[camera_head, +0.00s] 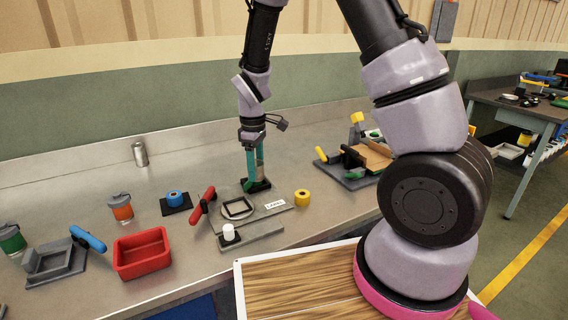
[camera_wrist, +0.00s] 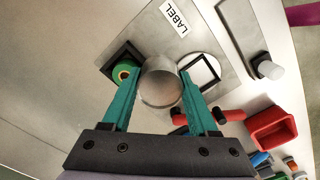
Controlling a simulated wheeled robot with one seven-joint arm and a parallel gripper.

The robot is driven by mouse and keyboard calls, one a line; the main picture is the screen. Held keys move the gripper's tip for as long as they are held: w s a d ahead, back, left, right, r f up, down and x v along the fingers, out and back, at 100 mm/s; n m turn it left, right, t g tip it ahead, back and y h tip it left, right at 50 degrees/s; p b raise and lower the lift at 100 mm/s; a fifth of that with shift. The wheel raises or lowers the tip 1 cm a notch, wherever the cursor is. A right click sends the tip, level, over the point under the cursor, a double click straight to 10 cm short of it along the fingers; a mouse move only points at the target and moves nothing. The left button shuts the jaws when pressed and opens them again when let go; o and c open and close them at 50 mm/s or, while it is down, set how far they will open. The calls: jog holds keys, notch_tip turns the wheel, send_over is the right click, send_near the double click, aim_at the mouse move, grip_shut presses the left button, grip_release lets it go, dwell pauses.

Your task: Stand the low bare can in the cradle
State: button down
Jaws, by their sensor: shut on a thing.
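My gripper (camera_head: 255,168) points down over the bench, with its teal fingers shut on a plain grey metal can. In the wrist view the can (camera_wrist: 161,84) sits between the fingertips (camera_wrist: 160,80). In the head view the fingers mostly hide it. A square dark-edged frame (camera_head: 238,208) on a grey plate marked LABEL looks like the cradle. It also shows in the wrist view (camera_wrist: 214,64), to the right of the can, and looks empty. The can is apart from it, nearer the green roll (camera_wrist: 124,70) in its black square holder (camera_head: 257,186).
A red-handled clamp (camera_head: 203,205) and a white knob (camera_head: 229,232) flank the frame. A yellow roll (camera_head: 302,197), blue roll (camera_head: 175,197), red bin (camera_head: 142,253) and orange-banded jar (camera_head: 121,207) stand around. Another bare can (camera_head: 140,153) is at the back left. The bench's back middle is clear.

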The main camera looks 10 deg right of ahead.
jog(key=s+a+r+n, duration=0.1)
jog(key=s+a+n, duration=0.3)
jog(key=a, duration=0.2)
send_over(238, 207)
jog(key=shift+n, duration=0.4)
jog(key=shift+a+f, duration=0.1)
jog(key=shift+f, duration=2.25)
jog(key=shift+f, duration=1.05)
grip_release()
notch_tip(238, 207, up, 9)
dwell(1.2)
